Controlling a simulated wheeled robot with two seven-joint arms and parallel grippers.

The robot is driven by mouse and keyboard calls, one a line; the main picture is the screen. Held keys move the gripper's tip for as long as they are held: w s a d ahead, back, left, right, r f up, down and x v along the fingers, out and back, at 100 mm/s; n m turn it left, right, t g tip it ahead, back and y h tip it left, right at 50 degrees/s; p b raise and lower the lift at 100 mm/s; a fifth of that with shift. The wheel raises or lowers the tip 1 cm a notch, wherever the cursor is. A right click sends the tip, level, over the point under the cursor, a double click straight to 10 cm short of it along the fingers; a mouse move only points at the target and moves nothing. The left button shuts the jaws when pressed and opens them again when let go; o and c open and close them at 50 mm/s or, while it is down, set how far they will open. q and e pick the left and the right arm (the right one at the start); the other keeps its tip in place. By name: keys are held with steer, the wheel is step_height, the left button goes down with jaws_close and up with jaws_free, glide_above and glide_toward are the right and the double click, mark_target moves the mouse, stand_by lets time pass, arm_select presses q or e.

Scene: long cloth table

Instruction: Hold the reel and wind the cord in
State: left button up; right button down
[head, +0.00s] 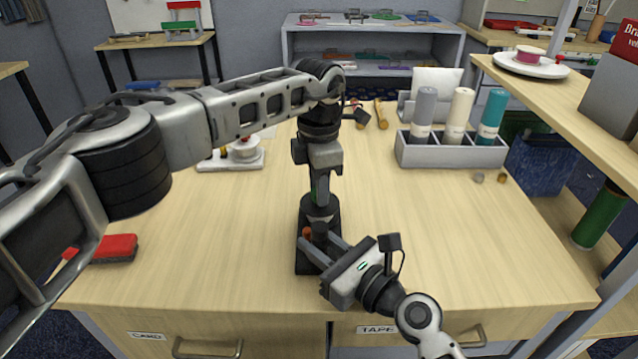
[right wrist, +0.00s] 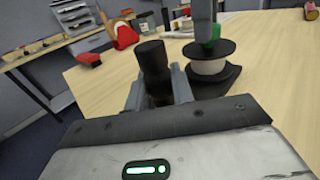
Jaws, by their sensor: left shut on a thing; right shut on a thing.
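The reel (head: 322,212) stands near the table's front middle; the right wrist view shows its black flanges and pale wound core (right wrist: 208,66) on a black base (right wrist: 222,82). My right gripper (head: 318,246) reaches in from the front right, shut on a dark upright post (right wrist: 153,66) beside the reel. A small orange-brown piece (head: 307,232) shows by its fingers. A loose cord end cannot be made out; my left arm and gripper hide part of the reel.
A red block (head: 115,248) lies at the table's left. A white board with a round part (head: 230,163) stands at back left. A grey rack (head: 450,153) with rolls stands at back right, two small pieces (head: 490,177) before it. The table's right front is clear.

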arm_select(q)
steer(key=o, duration=1)
steer(key=shift+r, duration=0.15)
step_height(320, 180, up, 12)
steer(key=shift+f, duration=0.1)
arm_select(e)
steer(key=c, duration=1.1)
jaws_free()
steer(key=shift+d, duration=0.1)
